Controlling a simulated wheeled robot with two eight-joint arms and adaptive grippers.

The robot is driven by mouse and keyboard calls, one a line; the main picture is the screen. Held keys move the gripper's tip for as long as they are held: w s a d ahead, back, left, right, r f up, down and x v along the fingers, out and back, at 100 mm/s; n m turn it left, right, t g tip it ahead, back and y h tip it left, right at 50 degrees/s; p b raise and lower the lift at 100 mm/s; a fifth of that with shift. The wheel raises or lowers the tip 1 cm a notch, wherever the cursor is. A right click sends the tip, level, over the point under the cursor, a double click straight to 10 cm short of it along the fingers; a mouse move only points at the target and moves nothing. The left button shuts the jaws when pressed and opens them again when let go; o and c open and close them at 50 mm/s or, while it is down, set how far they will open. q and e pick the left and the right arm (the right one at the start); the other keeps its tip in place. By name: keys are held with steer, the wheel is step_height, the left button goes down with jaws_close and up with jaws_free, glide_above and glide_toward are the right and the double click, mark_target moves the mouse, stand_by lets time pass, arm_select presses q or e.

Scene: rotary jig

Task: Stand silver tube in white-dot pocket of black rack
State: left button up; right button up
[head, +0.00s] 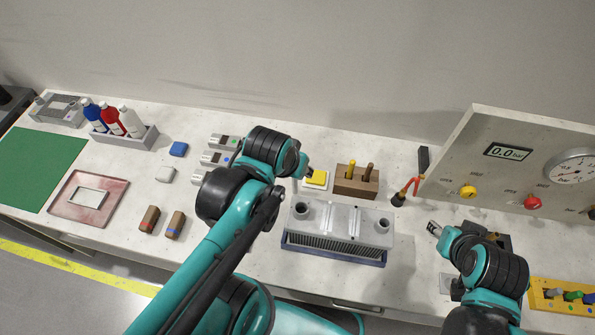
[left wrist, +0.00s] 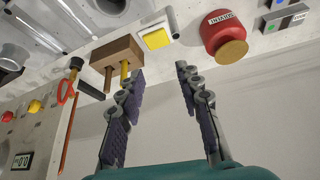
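I cannot make out a silver tube in either view. A dark block (head: 498,241) behind my right wrist in the head view may be the black rack; it is mostly hidden and no white dot shows. My left gripper (left wrist: 158,74) is open in the left wrist view, with nothing between its fingers. In the head view its fingers are mostly hidden behind the left wrist, near the yellow button (head: 316,177). My right gripper (head: 434,228) points up-left over the bench, right of the grey finned block (head: 338,222). Its fingers are too small to tell their state.
A wooden block (head: 355,182) with two pegs stands beside the yellow button. A red container (left wrist: 226,33) shows in the left wrist view. The gauge panel (head: 535,165) rises at the right. Bottles (head: 112,120), a green mat (head: 38,168) and small blocks occupy the left.

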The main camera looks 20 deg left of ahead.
arm_select(q)
steer(key=shift+o, duration=0.4)
steer(key=shift+s+d+r+m+t, duration=0.15)
steer(key=shift+s+d+t, duration=0.05)
steer(key=shift+s+t, duration=0.2)
steer(key=shift+s+d+r+m+t, duration=0.1)
steer(key=shift+s+d+m+t, duration=0.05)
steer(key=shift+s+t, duration=0.2)
steer(key=m+g+b, duration=0.1)
steer(key=m+g, duration=0.6)
steer(key=m, duration=0.9)
glide_above(295, 184)
steer(key=shift+t, duration=0.25)
steer(key=f, duration=0.8)
steer(key=shift+w+f, duration=0.2)
steer(key=shift+w, duration=0.1)
steer(key=shift+w+a+f+m, duration=0.1)
steer(key=shift+f+m, duration=0.25)
steer(key=shift+m, duration=0.25)
steer(key=shift+f+m, duration=0.25)
steer(key=shift+m, duration=0.05)
steer(key=shift+f, duration=0.35)
step_height(295, 184, down, 7)
steer(key=b, duration=0.3)
steer(key=shift+a, duration=0.1)
jaws_close()
